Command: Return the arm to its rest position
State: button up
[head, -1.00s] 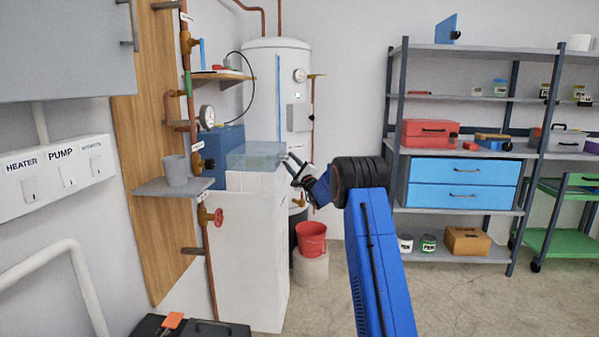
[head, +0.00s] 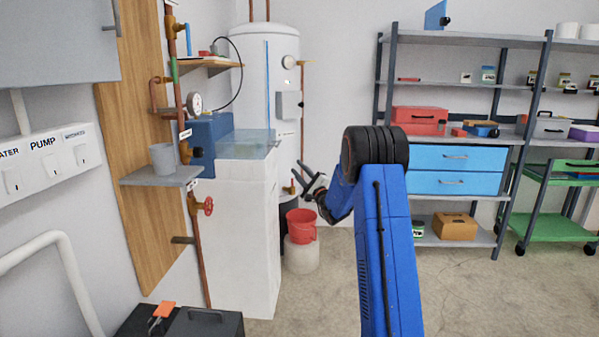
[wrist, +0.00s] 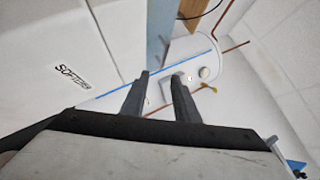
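My gripper (head: 303,182) is at the end of my blue arm in the middle of the head view. It is to the right of the white softener cabinet (head: 245,240), apart from it and a little below its top. Its two dark fingers are spread with a gap between them and nothing in it. The fingers also show in the wrist view (wrist: 160,85), parted and empty, with the cabinet's lettered side (wrist: 60,50) at the left. My arm is bent, with its upper part reaching up and its gripper end pointing left.
A white tank (head: 262,100) stands behind the cabinet. A red bucket (head: 301,226) sits on a pale stand below my gripper. A shelf unit (head: 470,142) with blue drawers (head: 456,158) stands at the right. A black toolbox (head: 215,324) is at the front left. The floor at right is open.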

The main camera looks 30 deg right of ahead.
jog(key=shift+s, duration=0.2)
dwell(0.4)
jog(key=s+a+r+n+g+y, duration=0.2)
jog(key=s+a+n+g+y, duration=0.15)
jog(key=s+a, duration=0.5)
jog(key=s+a+r+n+g+y, duration=0.25)
jog(key=s+a+n+g, duration=0.2)
jog(key=a, duration=0.75)
jog(key=s+a+r+n+g+y, duration=0.2)
jog(key=s+a+n+g+y, duration=0.2)
jog(key=s+a, duration=0.5)
jog(key=s+a+f+n+g+h, duration=0.2)
jog(key=s+a+f, duration=0.1)
jog(key=s, duration=0.5)
jog(key=s+a+f+n+g+h, duration=0.1)
jog(key=s+a+f+n+g, duration=0.15)
jog(key=s, duration=0.55)
jog(key=s+a+f+n+g+h, duration=0.2)
jog(key=s+a, duration=0.2)
jog(key=s, duration=0.5)
jog(key=s+d+f+n+h, duration=0.1)
jog(key=s+d+f+h, duration=0.2)
jog(key=s+d, duration=0.3)
jog(key=s+d+f+n+h, duration=0.2)
jog(key=s+d+f+h, duration=0.2)
jog(key=s, duration=0.6)
jog(key=shift+s+d+f+t+h, duration=0.15)
jog(key=shift+s+d+t+h, duration=0.25)
jog(key=shift+d, duration=0.55)
